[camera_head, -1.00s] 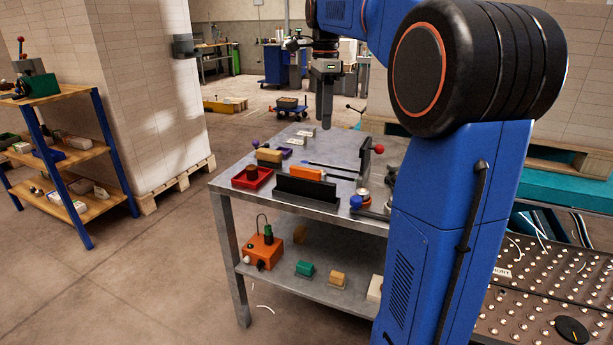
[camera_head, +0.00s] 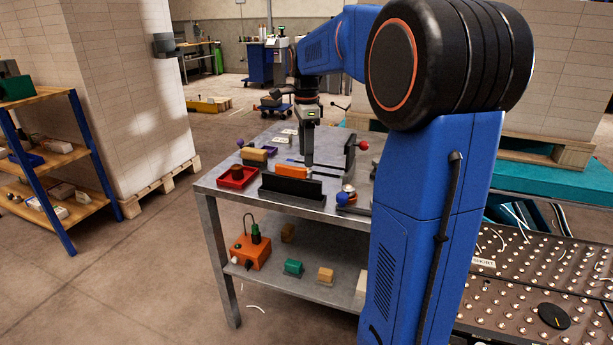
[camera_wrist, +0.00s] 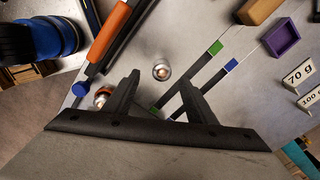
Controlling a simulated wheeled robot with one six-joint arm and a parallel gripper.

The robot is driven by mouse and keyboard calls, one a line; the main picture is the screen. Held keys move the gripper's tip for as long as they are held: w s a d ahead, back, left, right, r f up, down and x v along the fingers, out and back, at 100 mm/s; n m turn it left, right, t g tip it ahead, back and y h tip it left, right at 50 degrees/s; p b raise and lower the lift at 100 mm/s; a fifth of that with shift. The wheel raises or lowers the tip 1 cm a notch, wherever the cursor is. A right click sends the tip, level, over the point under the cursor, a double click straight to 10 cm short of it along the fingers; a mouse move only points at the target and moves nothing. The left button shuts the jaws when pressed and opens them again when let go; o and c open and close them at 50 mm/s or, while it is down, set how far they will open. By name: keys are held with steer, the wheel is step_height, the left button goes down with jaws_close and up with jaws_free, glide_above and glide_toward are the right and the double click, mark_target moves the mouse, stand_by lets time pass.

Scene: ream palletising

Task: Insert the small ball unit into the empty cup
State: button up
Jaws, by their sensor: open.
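In the wrist view a small ball unit (camera_wrist: 161,71), a shiny steel ball in a pale round body, stands on the grey bench. My gripper (camera_wrist: 159,80) is open, and the unit shows between its fingertips; I see no contact. In the head view my gripper (camera_head: 308,163) points down over the bench behind the black block, and the unit there is hidden. A second ball unit with an orange ring (camera_wrist: 103,93) is beside the left finger. The ball table (camera_head: 510,265) at the right holds rows of steel balls. I cannot pick out an empty cup there.
The bench (camera_head: 215,188) carries a black upright block (camera_head: 292,189), a red tray (camera_head: 236,177), an orange-handled tool (camera_wrist: 110,38), a purple box (camera_wrist: 281,39) and weight labels (camera_wrist: 298,74). A black disc (camera_head: 553,316) lies on the ball table.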

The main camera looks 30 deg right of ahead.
steer(key=shift+w+d+f, duration=0.1)
steer(key=shift+f, duration=1.2)
steer(key=shift+w+d+f, duration=0.1)
steer(key=shift+f, duration=1.2)
steer(key=c, duration=1.2)
step_height(320, 180, up, 10)
steer(key=shift+r, duration=0.1)
